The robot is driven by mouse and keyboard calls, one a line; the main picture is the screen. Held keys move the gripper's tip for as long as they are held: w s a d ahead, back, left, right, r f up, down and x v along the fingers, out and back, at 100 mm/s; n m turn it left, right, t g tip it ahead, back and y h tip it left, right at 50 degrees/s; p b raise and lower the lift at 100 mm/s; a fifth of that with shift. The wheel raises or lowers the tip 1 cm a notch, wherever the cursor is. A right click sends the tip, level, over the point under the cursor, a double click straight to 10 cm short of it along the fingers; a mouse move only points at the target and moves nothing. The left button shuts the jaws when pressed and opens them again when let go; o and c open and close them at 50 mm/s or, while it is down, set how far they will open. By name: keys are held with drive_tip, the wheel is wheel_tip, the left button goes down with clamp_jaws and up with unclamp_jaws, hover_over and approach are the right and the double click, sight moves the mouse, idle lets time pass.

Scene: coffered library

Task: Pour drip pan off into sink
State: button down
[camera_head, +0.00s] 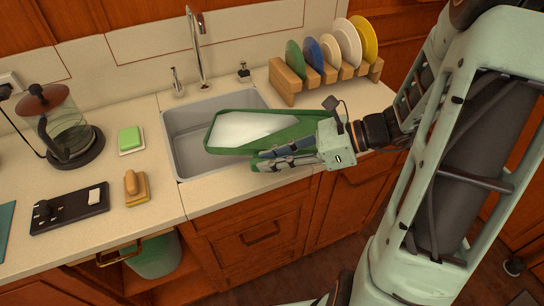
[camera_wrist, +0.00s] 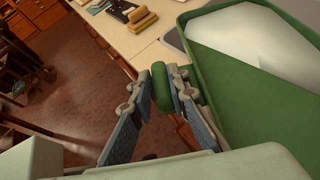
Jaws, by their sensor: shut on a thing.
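The green drip pan (camera_head: 290,138) is over the right part of the grey sink (camera_head: 181,128). A whitish liquid (camera_head: 243,127) lies in it, gathered toward the left and back, with bare green floor at the right. The pan looks tilted; no stream is visible. My gripper (camera_head: 262,160) is at the pan's front right, shut on its green handle (camera_wrist: 161,88), which shows between the two fingers in the wrist view. The pan (camera_wrist: 232,85) and its liquid (camera_wrist: 265,38) fill the right of that view. The pan hides part of the basin.
A chrome faucet (camera_head: 198,45) rises behind the sink. A wooden rack (camera_head: 287,84) with several plates stands at the back right.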

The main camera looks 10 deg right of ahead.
drive_tip(key=w+a+r+m+g+h+p, duration=0.2)
drive_tip(key=w+a+r+m+g+p, duration=0.1)
drive_tip(key=w+r+p, duration=0.5)
drive_tip(key=w+a+r+m+g+h+p, duration=0.2)
drive_tip(key=w+a+r+g+p, duration=0.2)
drive_tip(key=w+r+p, duration=0.4)
drive_tip(key=shift+w+r+m+g+h, duration=0.35)
drive_tip(key=shift+r+g, duration=0.35)
drive_tip(key=shift+r, duration=2)
idle(2.7)
idle(1.0)
